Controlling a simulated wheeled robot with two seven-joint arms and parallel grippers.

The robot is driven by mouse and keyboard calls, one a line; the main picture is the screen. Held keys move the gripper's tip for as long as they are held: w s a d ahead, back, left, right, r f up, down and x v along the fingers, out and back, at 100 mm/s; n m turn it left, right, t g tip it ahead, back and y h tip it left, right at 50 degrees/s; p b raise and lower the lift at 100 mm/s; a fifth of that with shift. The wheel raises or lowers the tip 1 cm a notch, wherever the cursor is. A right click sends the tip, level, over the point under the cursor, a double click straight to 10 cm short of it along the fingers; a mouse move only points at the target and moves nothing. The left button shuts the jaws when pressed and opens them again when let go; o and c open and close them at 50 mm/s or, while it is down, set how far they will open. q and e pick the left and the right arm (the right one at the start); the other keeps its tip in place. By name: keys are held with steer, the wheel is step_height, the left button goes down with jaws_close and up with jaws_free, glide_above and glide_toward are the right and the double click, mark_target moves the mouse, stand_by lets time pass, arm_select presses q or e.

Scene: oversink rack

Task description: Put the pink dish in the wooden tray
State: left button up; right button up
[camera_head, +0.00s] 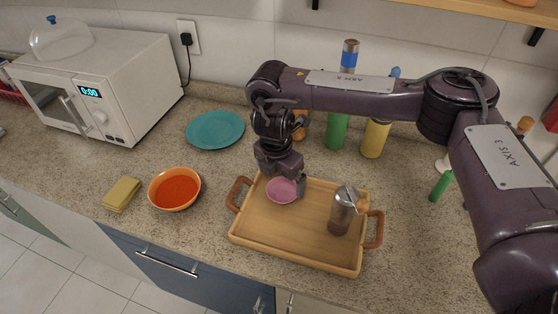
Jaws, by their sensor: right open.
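The pink dish (281,190) is at the back left of the wooden tray (268,247), within its rim as seen from above. My right gripper (284,186) points down right at the dish, with a finger showing at its right edge. The jaws are open. The gripper body hides the dish's far edge, and I cannot tell whether the fingers touch it. A metal shaker-like container (341,212) stands upright in the right part of the tray. My left gripper does not show.
An orange bowl (174,189) and a yellow sponge (122,194) lie left of the tray. A teal plate (215,129) lies behind them. A white microwave (140,85) stands at the back left. Green (337,131) and yellow (375,139) bottles stand behind the tray.

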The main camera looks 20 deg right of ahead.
step_height(320, 180, up, 6)
steer(key=shift+s+a+r, duration=0.25)
steer(key=shift+a, duration=0.1)
stand_by(0.4)
